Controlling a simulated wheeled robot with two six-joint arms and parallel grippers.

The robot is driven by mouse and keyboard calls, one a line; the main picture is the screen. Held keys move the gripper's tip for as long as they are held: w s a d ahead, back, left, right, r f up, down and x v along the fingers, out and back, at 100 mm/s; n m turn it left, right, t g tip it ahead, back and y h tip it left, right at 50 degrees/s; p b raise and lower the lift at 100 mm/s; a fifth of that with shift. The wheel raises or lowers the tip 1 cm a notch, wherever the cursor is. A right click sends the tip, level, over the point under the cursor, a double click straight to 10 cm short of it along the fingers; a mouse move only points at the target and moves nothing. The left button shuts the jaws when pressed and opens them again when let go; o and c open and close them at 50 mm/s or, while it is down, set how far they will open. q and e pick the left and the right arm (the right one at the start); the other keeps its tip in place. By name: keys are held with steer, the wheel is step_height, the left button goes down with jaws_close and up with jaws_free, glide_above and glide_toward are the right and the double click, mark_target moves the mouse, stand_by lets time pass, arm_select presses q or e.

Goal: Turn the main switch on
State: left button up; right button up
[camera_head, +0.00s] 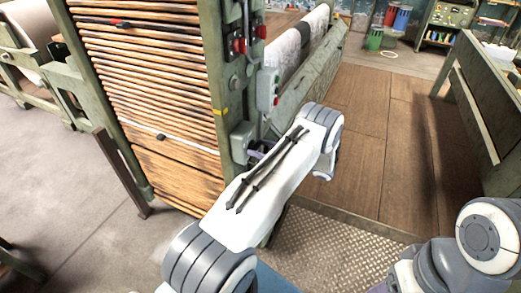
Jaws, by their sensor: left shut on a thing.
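A grey switch box (240,141), which looks like the main switch, is fixed low on the green machine post beside the wooden slats. My left arm reaches in from the bottom and bends back toward the post. My left gripper (257,151) is at the right side of this box, mostly hidden behind my own arm link. It is shut on what looks like the switch's handle. The handle's angle cannot be made out. My right arm shows at the bottom right, but its gripper is out of view.
Above the box are red knobs (238,46) and a small grey button box (268,89). A slatted wooden stack (150,90) stands left of the post. A green bench (480,110) stands right. Brown floor boards (385,140) between are clear.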

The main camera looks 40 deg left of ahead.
arm_select(q)
steer(key=m+b, duration=0.1)
steer(key=m, duration=0.2)
steer(key=shift+w+f+m, duration=0.1)
steer(key=shift+m, duration=0.2)
steer(key=m, duration=0.3)
steer(key=shift+w+m+b, duration=0.1)
steer(key=shift+m+b, duration=0.2)
steer(key=m, duration=0.4)
steer(key=shift+m, duration=0.3)
steer(key=m, duration=0.4)
steer(key=shift+w+f, duration=0.1)
steer(key=shift+f, duration=0.05)
steer(key=shift+m, duration=0.3)
steer(key=o, duration=1.1)
steer(key=shift+d, duration=0.1)
